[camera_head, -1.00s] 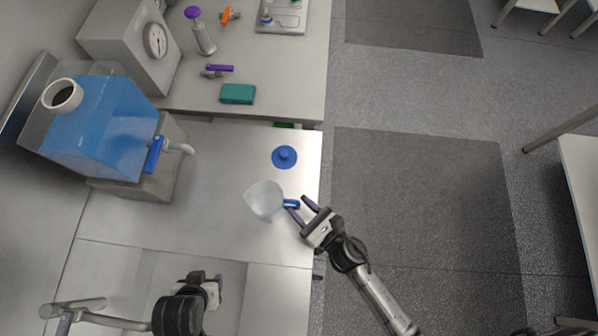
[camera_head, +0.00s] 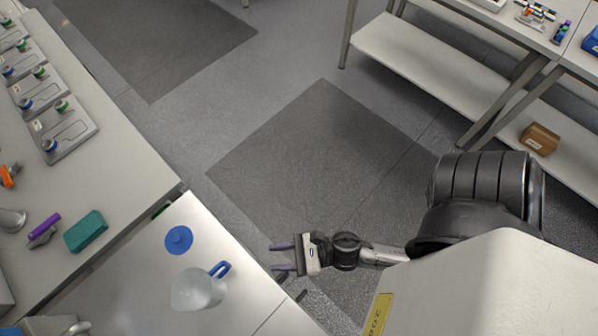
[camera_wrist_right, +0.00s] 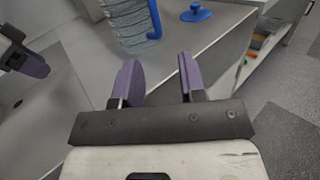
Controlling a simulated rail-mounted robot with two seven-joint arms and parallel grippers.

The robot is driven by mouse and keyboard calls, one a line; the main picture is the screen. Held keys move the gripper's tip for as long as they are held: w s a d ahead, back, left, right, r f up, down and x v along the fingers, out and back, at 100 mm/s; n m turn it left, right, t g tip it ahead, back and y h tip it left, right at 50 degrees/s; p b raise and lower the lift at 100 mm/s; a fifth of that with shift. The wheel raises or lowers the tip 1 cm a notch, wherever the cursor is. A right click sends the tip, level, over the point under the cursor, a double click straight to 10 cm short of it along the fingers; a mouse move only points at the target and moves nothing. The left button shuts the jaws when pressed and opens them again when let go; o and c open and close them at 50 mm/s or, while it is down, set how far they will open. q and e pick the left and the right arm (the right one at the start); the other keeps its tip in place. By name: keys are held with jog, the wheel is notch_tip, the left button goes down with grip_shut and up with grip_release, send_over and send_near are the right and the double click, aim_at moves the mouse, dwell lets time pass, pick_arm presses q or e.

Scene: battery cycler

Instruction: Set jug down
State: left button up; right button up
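The clear jug (camera_head: 197,289) with a blue handle (camera_head: 220,269) stands on the white bench top, near its right edge, in the head view. In the right wrist view the jug (camera_wrist_right: 128,22) is upright beyond my fingertips. My right gripper (camera_head: 281,257) is open and empty, off the bench edge, apart from the handle. Its purple fingers also show spread in the right wrist view (camera_wrist_right: 160,82). My left gripper (camera_wrist_right: 28,60) shows partly at the left of the right wrist view; its opening is unclear.
A blue lid (camera_head: 178,239) with a knob lies on the bench behind the jug. A teal block (camera_head: 85,231) and a purple-handled valve (camera_head: 44,228) are on the adjoining bench. The grey floor mat (camera_head: 320,150) beside the bench is clear. Shelved tables stand at the right.

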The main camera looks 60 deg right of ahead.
jog(key=w+d+m+g+h, duration=0.15)
jog(key=d+m+h, duration=0.35)
jog(key=m, duration=0.6)
jog(key=w+d+m+h, duration=0.3)
jog(key=d+m+h, duration=0.25)
jog(key=m, duration=0.45)
jog(key=s+f+m+g, duration=0.2)
jog(key=s+m+g, duration=0.6)
jog(key=m, duration=1.1)
jog(key=g, duration=0.3)
jog(key=shift+s+f+y, duration=0.3)
jog(key=shift+s+y, duration=0.05)
